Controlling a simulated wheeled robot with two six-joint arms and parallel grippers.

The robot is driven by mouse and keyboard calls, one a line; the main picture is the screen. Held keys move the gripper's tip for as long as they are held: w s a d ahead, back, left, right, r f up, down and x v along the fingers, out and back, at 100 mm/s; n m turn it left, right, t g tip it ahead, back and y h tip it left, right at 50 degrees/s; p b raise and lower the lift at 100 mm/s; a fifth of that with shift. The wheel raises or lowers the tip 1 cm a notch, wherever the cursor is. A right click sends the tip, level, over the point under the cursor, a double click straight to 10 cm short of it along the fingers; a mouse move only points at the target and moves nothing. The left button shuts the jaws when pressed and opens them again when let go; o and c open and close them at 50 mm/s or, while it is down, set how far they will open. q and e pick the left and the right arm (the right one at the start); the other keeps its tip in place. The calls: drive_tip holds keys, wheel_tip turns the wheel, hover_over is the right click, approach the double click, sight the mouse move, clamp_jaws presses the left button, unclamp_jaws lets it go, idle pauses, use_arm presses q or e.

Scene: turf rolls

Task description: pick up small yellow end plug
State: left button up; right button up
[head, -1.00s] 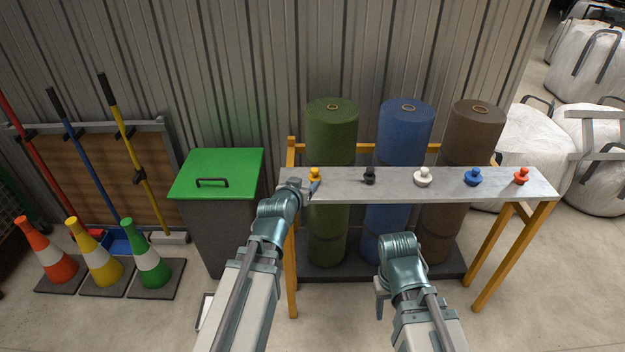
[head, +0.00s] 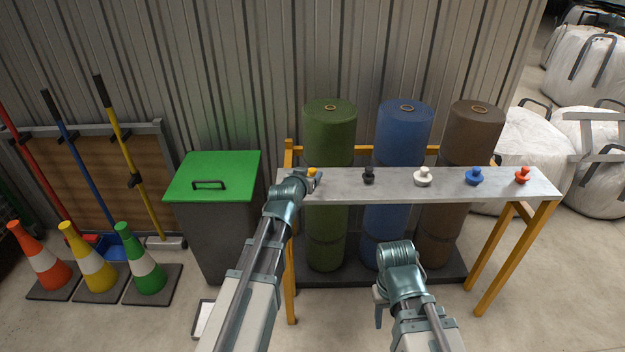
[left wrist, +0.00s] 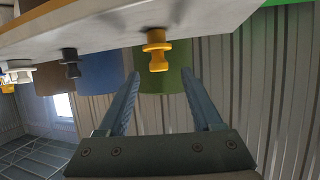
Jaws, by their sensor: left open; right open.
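The small yellow end plug (head: 312,171) stands at the left end of the grey shelf (head: 400,190), its lower part hidden by my left gripper (head: 313,180). In the left wrist view the yellow plug (left wrist: 157,51) appears upside down, just beyond the fingertips and between their lines. My left gripper (left wrist: 161,75) is open, with nothing between its fingers. My right gripper (head: 380,305) is open and low in front of the shelf, away from the plugs.
Black (head: 369,176), white (head: 423,177), blue (head: 474,176) and red (head: 522,175) plugs stand to the right along the shelf. Turf rolls (head: 331,130) stand behind it. A green-lidded bin (head: 212,178) is on the left, beside traffic cones (head: 145,265).

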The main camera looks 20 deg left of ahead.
sight(311, 172)
use_arm(q)
drive_tip(key=b+x, duration=0.2)
drive_tip(key=x, duration=0.3)
drive_tip(key=shift+f, duration=0.2)
drive_tip(key=shift+r, duration=0.1)
drive_tip(key=shift+c, duration=0.4)
clamp_jaws()
